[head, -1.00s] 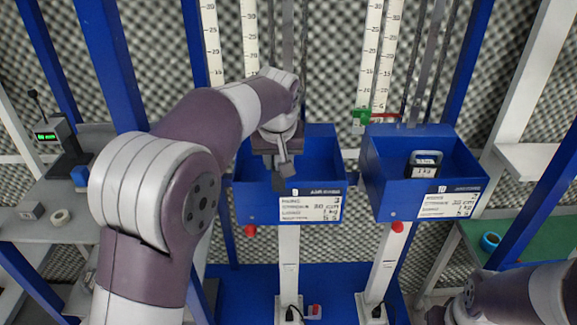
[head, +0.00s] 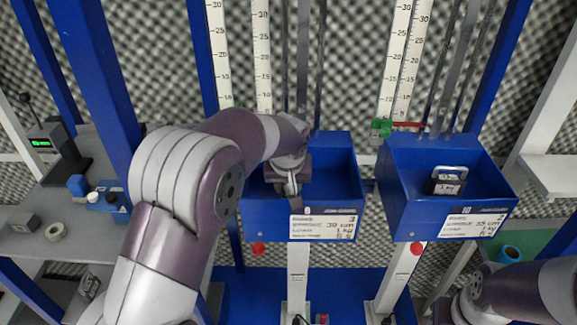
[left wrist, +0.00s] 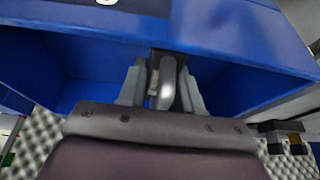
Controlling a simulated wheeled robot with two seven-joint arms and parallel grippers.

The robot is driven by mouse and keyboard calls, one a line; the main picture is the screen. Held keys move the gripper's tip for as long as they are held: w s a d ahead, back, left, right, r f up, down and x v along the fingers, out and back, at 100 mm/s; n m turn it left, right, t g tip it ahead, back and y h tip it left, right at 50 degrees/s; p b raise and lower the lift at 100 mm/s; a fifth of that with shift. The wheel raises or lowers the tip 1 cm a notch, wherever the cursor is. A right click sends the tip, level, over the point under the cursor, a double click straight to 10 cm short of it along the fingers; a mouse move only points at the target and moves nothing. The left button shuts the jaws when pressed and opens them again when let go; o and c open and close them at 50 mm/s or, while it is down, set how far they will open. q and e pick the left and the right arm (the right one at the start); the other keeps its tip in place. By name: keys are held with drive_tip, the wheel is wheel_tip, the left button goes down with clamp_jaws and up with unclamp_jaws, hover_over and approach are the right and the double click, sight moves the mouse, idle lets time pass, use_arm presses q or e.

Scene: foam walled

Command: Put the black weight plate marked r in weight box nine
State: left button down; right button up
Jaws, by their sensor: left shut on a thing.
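My left gripper (head: 290,186) is at the front part of the left blue box (head: 340,215), above its front wall. The left wrist view shows its fingers (left wrist: 162,88) shut on the grey curved handle of the weight plate (left wrist: 168,75). The plate's body and mark are hidden. The left box carries a white label with small, blurred print. The box number at its front is hard to read, but the box beside it is marked 10. My right gripper (head: 440,312) is mostly cut off at the lower right edge, and its jaws do not show clearly.
The right blue box (head: 440,218) holds a black 1 kg weight with a silver handle (head: 448,180). Blue uprights (head: 105,100) and metal rails stand around both boxes. A grey shelf at the left holds a scale with a green display (head: 45,145) and small items.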

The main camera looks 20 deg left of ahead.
use_arm(q)
drive_tip(key=shift+w+f, duration=0.1)
drive_tip(key=shift+w, duration=0.1)
drive_tip(key=shift+s, duration=0.1)
drive_tip(key=shift+s, duration=0.1)
drive_tip(key=shift+d+f, duration=0.1)
drive_tip(key=c, duration=0.8)
unclamp_jaws()
drive_tip(key=shift+f, duration=0.1)
drive_tip(key=shift+o, duration=0.2)
